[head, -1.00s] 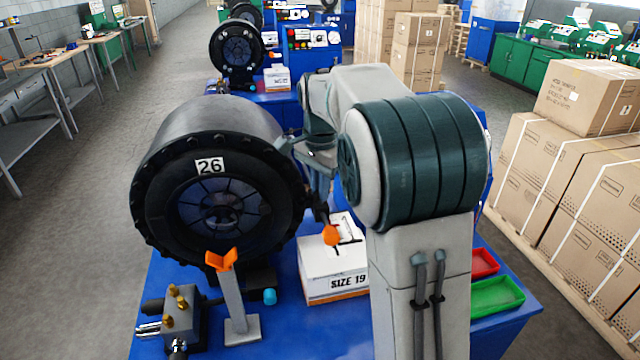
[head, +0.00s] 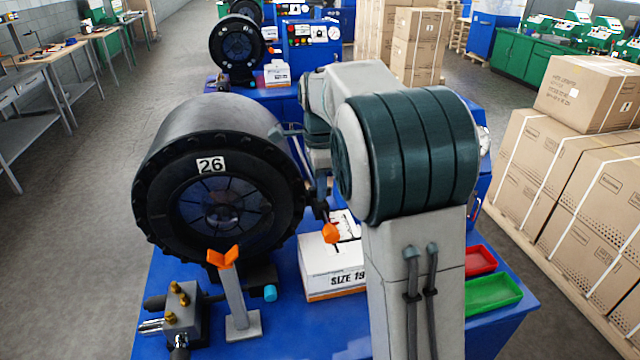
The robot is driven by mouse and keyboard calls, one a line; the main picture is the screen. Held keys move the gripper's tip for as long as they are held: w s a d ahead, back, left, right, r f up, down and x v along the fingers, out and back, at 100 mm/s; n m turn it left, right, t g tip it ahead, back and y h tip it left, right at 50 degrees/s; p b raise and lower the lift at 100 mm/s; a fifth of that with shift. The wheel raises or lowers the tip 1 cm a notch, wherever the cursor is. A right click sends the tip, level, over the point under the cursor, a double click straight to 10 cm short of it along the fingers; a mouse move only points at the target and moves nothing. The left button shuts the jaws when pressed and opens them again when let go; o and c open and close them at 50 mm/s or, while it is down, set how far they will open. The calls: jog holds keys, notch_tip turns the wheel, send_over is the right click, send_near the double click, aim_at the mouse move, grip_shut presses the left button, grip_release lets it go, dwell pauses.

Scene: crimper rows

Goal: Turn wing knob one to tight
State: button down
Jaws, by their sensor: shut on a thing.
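The big black crimper (head: 160,195), labelled 26, stands on the blue bench. My gripper (head: 322,208) is small and dark in this view, at the crimper's right side, above the white SIZE 19 box. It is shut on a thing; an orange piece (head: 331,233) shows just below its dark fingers. The orange piece looks like wing knob one, but the grip is too small and partly covered to be sure. My upper arm hides the area just to the right. No tight mark can be read.
An orange-topped stand (head: 237,300) and a grey block with brass fittings (head: 184,318) are in front of the crimper. The SIZE 19 box (head: 330,275) lies under my gripper. Red (head: 479,261) and green (head: 492,292) trays sit at right. Cartons (head: 540,190) stand beyond the bench.

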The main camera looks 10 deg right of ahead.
dwell(0.3)
jog(key=c, duration=1.5)
grip_release()
jog(key=shift+r, duration=0.1)
notch_tip(320, 180, up, 14)
jog(key=shift+f+b, duration=0.15)
jog(key=shift+b, duration=0.2)
jog(key=shift+s, duration=0.1)
jog(key=s+f+n+t, duration=0.1)
jog(key=s+f+n, duration=0.5)
jog(key=s, duration=0.2)
jog(key=s+f+n+t+b, duration=0.1)
jog(key=s+f+n, duration=0.5)
jog(key=s, duration=0.3)
jog(key=s+f+n+t, duration=0.1)
jog(key=s+f+n, duration=0.5)
jog(key=s, duration=0.2)
jog(key=shift+s+t+b, duration=0.2)
jog(key=shift+t+b, duration=0.15)
jog(key=shift+t, duration=0.05)
